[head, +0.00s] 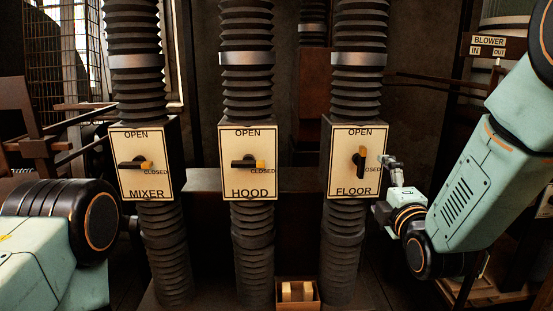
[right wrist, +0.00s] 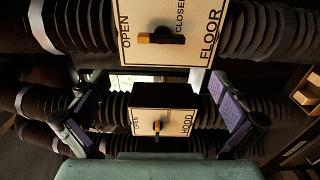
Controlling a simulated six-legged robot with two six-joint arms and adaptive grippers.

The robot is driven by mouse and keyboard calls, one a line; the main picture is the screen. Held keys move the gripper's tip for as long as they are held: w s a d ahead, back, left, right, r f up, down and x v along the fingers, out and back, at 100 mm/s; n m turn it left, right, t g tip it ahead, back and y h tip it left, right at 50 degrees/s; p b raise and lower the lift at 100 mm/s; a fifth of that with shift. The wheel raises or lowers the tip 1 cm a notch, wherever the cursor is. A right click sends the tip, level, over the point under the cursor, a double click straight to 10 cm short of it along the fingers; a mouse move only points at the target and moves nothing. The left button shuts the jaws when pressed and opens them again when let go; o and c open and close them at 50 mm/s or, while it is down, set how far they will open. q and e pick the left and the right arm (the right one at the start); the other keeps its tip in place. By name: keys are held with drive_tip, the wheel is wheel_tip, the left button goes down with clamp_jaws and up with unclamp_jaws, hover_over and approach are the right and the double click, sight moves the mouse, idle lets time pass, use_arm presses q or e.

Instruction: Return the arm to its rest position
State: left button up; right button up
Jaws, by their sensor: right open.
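The FLOOR box (head: 338,178) carries a lever (head: 360,160) that stands upright, its orange end towards OPEN. The FLOOR lever also shows in the right wrist view (right wrist: 162,38), clear of the fingers. The HOOD lever (head: 248,163) and the MIXER lever (head: 135,165) lie level, orange ends at CLOSED. My right gripper (head: 390,163) is just right of the FLOOR box; whether they touch cannot be told. Its fingers are spread and empty in the right wrist view (right wrist: 160,118). My left arm enters at the lower left; its gripper is not visible.
Ribbed ducts (head: 250,90) run above and below each box. A small open box (head: 298,304) with pale pieces sits at the bottom centre. A BLOWER sign (head: 489,45) is at the upper right, near my right arm. Dark rails stand at the far left.

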sight(363, 164)
drive_tip(key=w, duration=1.2)
drive_tip(key=shift+a+f, duration=0.15)
drive_tip(key=shift+a, duration=0.05)
drive_tip(key=shift+m+p, duration=0.35)
drive_tip(key=shift+m, duration=0.45)
drive_tip(key=shift+s+r+m+p, duration=0.15)
drive_tip(key=shift+m+p, duration=0.1)
drive_tip(key=shift+m, duration=0.3)
drive_tip(key=shift+s+r+m+p, duration=0.1)
drive_tip(key=shift+m+p, duration=0.1)
drive_tip(key=shift+m, duration=0.35)
drive_tip(key=m+p, duration=0.1)
drive_tip(key=m, duration=0.2)
drive_tip(key=shift+w+f, duration=0.1)
drive_tip(key=shift+w, duration=0.1)
drive_tip(key=shift+s+m+p, duration=0.15)
drive_tip(key=shift+m+p, duration=0.5)
drive_tip(key=shift+m, duration=0.55)
drive_tip(key=m+p, duration=0.1)
drive_tip(key=m, duration=0.3)
drive_tip(key=shift+d+p, duration=0.1)
drive_tip(key=shift+p, duration=0.3)
drive_tip(key=shift+r+m+p, duration=0.2)
drive_tip(key=shift+m+p, duration=0.35)
drive_tip(key=shift+m, duration=0.55)
drive_tip(key=shift+f+m+p, duration=0.15)
drive_tip(key=shift+m+p, duration=0.2)
drive_tip(key=shift+m, duration=0.45)
